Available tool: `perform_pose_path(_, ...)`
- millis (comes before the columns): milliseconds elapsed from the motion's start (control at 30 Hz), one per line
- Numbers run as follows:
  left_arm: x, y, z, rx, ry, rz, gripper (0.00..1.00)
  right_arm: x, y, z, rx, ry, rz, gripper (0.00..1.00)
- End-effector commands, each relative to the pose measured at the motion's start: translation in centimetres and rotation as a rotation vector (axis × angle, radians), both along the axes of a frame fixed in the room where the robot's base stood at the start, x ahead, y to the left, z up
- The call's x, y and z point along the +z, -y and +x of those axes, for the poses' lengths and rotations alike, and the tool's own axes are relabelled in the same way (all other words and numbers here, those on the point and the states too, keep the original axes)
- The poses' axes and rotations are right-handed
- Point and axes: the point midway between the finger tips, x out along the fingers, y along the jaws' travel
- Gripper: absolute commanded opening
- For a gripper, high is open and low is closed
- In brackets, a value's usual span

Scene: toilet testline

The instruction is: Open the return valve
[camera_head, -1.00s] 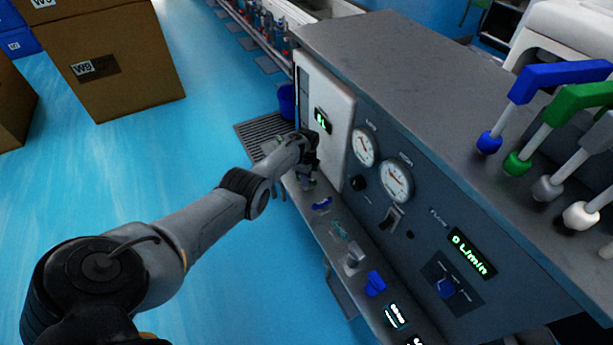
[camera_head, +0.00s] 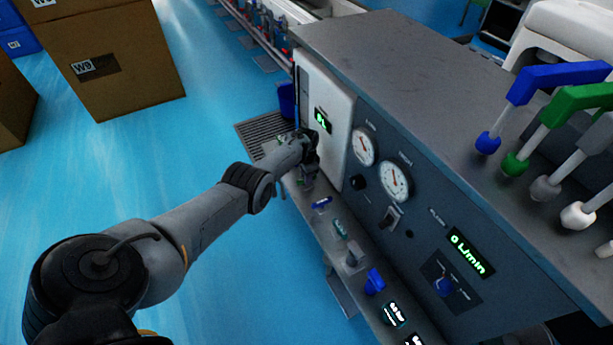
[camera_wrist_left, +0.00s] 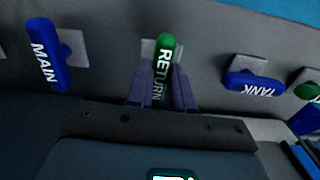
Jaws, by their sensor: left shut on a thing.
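The return valve handle (camera_wrist_left: 166,62) is green and marked RETURN. It stands in the middle of the left wrist view, pointing toward my gripper. My left gripper (camera_wrist_left: 162,92) has its two fingers on either side of this handle and is shut on it. In the head view my left gripper (camera_head: 308,172) is at the far left end of the panel's lower ledge, and the return valve is hidden there behind the gripper and wrist. My right gripper is not in view.
In the left wrist view a blue MAIN handle (camera_wrist_left: 47,56) is at left and a blue TANK handle (camera_wrist_left: 254,88) at right. The console (camera_head: 420,200) carries gauges and a flow display. Colored hooked handles (camera_head: 560,80) stand on its top. Boxes (camera_head: 110,55) stand at left.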

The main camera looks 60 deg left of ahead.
Motion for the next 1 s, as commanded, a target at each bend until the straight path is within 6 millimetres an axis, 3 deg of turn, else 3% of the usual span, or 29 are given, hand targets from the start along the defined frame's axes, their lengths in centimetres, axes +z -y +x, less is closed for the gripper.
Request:
perform_pose_path(633, -0.06, 0.03, -0.03, 0.053, -0.001, -0.001, 0.0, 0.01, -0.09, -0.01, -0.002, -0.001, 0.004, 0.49)
perform_pose_path(667, -0.06, 0.03, -0.03, 0.053, -0.001, -0.001, 0.24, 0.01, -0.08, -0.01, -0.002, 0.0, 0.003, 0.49)
perform_pose_path(800, -0.05, 0.02, -0.03, 0.052, -0.001, -0.001, 0.46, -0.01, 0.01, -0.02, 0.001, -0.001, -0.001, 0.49)
perform_pose_path(1000, -0.03, 0.01, -0.01, 0.051, 0.0, 0.0, 0.47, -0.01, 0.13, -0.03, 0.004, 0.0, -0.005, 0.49)
